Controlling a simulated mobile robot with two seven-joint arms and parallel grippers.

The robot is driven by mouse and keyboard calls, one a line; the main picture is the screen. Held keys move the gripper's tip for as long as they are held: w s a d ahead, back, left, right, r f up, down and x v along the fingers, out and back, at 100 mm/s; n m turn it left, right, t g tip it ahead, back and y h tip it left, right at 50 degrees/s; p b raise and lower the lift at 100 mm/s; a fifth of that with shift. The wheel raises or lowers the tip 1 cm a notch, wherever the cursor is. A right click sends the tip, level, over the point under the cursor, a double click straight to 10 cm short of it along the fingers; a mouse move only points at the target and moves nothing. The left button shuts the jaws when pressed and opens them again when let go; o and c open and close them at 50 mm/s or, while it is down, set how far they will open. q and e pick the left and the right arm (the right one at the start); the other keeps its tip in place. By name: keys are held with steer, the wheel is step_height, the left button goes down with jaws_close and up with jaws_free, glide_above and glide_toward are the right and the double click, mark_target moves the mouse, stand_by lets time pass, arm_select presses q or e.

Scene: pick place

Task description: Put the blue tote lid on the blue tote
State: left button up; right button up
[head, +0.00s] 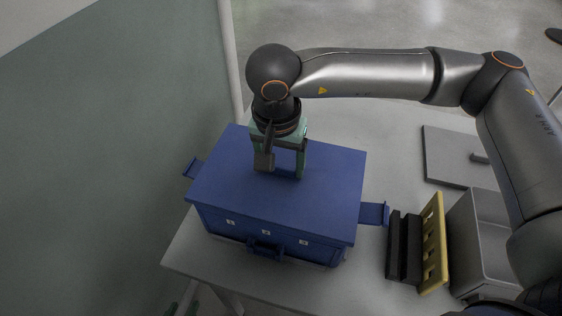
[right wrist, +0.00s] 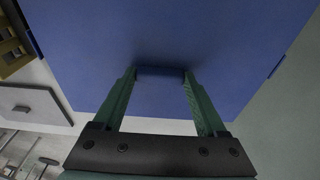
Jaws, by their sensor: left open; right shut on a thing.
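The blue tote (head: 285,248) stands on the light table, with side handles and a front latch. The flat blue tote lid (head: 325,175) covers its top, roughly level and lined up with it. I cannot tell whether a small gap is left between them. My right gripper (head: 283,170) points down from above and is shut on the lid's raised handle, near the lid's back half. The handle (right wrist: 160,73) shows between the green fingers in the right wrist view. The tips of my left gripper (head: 182,307) barely show at the bottom left edge, below the table; it is open and empty.
Right of the tote stand a black-and-yellow slotted rack (head: 432,245) and a grey open bin (head: 480,245). A grey flat lid (head: 450,155) with a knob lies behind them. A wall and a pale post (head: 231,60) are close on the left.

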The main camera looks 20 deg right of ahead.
steer(key=shift+f+b, duration=0.3)
steer(key=shift+b, duration=0.25)
stand_by(0.4)
steer(key=shift+b, duration=0.3)
stand_by(0.7)
stand_by(0.3)
steer(key=shift+f+b, duration=0.6)
steer(key=shift+b, duration=0.5)
stand_by(0.3)
stand_by(0.4)
steer(key=o, duration=1.5)
